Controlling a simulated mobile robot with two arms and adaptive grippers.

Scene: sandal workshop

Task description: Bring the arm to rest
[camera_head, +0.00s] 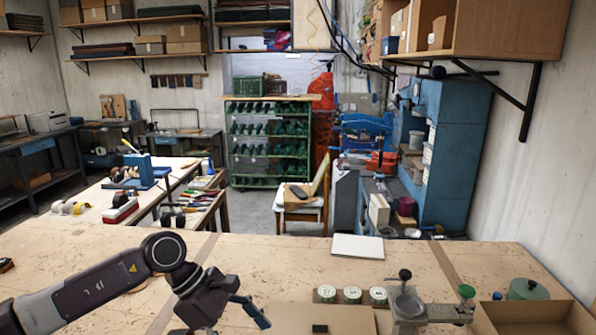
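My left arm comes in from the lower left, low over the front workbench (300,262). Its dark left gripper (248,308) hangs over the bench near the bottom edge of the view. It points down and to the right, with bluish parts at its end. I see nothing clearly held in it, but the spacing of its fingers is unclear. My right gripper is not in view.
Right of the gripper are a cardboard-coloured panel (318,318), several round green-and-white tins (352,294), a metal clamp-like device (407,300) and an open box (530,318). A white pad (358,246) lies at the bench's far edge. The bench left of centre is mostly clear.

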